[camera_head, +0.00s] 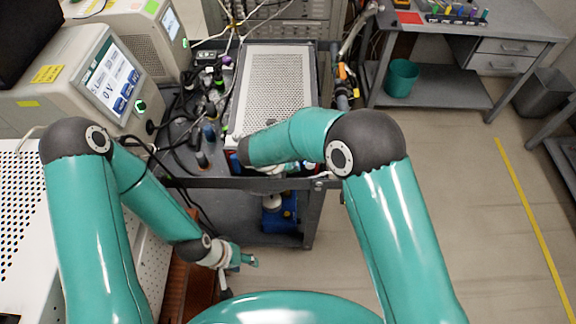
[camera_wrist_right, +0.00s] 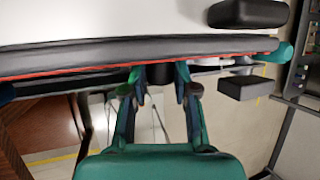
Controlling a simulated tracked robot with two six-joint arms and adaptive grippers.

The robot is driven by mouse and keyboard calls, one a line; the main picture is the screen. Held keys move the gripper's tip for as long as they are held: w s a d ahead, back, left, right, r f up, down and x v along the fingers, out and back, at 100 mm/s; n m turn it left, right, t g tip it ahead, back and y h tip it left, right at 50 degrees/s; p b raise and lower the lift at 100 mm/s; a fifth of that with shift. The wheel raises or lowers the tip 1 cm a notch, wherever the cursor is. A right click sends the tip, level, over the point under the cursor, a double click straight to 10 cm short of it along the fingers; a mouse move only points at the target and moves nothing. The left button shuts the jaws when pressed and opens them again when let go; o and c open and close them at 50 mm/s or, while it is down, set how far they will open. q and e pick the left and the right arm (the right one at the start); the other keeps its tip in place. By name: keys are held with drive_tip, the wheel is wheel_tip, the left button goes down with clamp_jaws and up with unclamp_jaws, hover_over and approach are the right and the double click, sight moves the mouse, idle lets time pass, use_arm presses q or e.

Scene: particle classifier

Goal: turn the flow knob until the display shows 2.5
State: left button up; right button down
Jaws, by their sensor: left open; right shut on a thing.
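In the right wrist view my right gripper (camera_wrist_right: 159,82) is shut on a small dark knob (camera_wrist_right: 159,74), which shows between its two fingertips at a dark, red-lined edge. I take this for the flow knob; its markings are hidden. In the head view my right forearm hides this gripper and the knob, at the front of the cart. A screen (camera_head: 112,80) on the beige instrument at the left shows "0 V" and blue tiles; I cannot read 2.5 on any display. My left gripper (camera_head: 242,260) is open and empty, low in front of the cart.
The black cart (camera_head: 250,183) carries a perforated metal box (camera_head: 275,80), cables and small fittings. A beige instrument (camera_head: 60,105) stands at the left. A desk (camera_head: 470,45) and teal bin (camera_head: 402,77) are at the back right.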

drive_tip(key=c, duration=1.2)
unclamp_jaws()
drive_tip(key=shift+v, duration=3.7)
